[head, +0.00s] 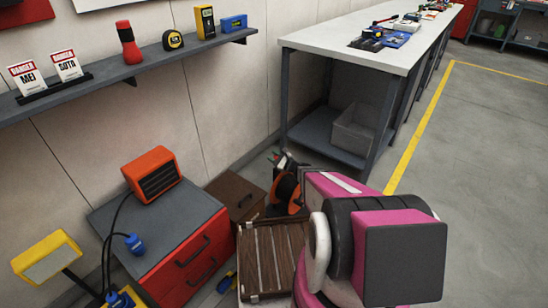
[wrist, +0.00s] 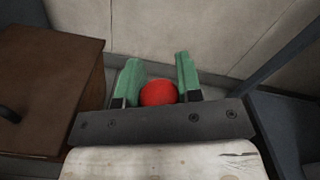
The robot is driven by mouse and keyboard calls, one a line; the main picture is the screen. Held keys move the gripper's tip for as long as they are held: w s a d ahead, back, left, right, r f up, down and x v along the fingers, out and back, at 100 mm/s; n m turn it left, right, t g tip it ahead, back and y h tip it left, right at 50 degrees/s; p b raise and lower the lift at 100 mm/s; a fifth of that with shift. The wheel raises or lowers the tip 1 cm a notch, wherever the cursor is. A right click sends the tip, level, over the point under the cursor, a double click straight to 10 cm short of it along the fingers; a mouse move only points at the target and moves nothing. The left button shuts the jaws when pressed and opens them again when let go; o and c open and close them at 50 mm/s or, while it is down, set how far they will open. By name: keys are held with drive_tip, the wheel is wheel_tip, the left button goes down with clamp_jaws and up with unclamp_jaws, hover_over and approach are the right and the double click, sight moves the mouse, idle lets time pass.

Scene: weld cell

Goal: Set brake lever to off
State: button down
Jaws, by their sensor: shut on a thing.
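My gripper (wrist: 158,84) has two green fingers, one on each side of a round red knob (wrist: 158,92) in the wrist view. It is shut on this knob, which looks like the end of the brake lever. The shaft below the knob is hidden by the gripper's dark bar, so I cannot tell the lever's angle or setting. In the head view my gripper (head: 279,158) is small and partly hidden, beside the wall and left of the workbench.
A brown wooden cabinet (wrist: 45,85) stands close left of my gripper; an orange reel (head: 287,190) is near it. The wall is just beyond. A grey workbench (head: 340,45) stands right of it. A red-fronted cabinet (head: 190,262) and slatted wooden crate (head: 268,262) are nearer. Floor at right is clear.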

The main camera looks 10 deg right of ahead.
idle(0.3)
drive_tip(key=c, duration=0.8)
unclamp_jaws()
drive_tip(key=shift+s, duration=0.1)
drive_tip(key=v, duration=1)
drive_tip(key=shift+s+d, duration=0.25)
